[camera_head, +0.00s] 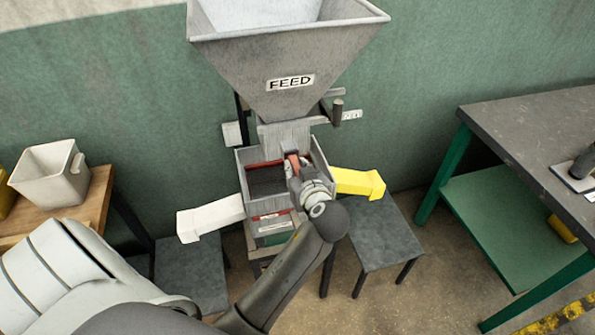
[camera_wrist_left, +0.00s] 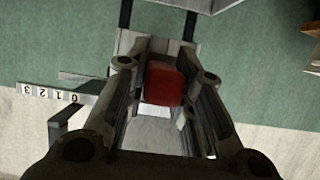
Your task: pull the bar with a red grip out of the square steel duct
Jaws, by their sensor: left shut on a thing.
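My left gripper (camera_head: 296,168) is in front of the machine, just below the neck of the FEED hopper. In the left wrist view, its two fingers stand on either side of the red grip (camera_wrist_left: 164,84) and are shut on it. In the head view, only a small part of the red grip (camera_head: 292,160) shows, mostly covered by the gripper. The square steel duct (camera_head: 283,136) is the grey section under the hopper. The bar is hidden behind the gripper, and I cannot tell how far it sits in the duct. My right gripper is not in view.
The grey FEED hopper (camera_head: 290,50) rises above. An open grey box (camera_head: 247,187) lies below, with a white chute (camera_head: 210,216) at left and a yellow chute (camera_head: 358,184) at right. A lever (camera_head: 337,110) stands beside the duct. A workbench (camera_head: 530,135) is at right.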

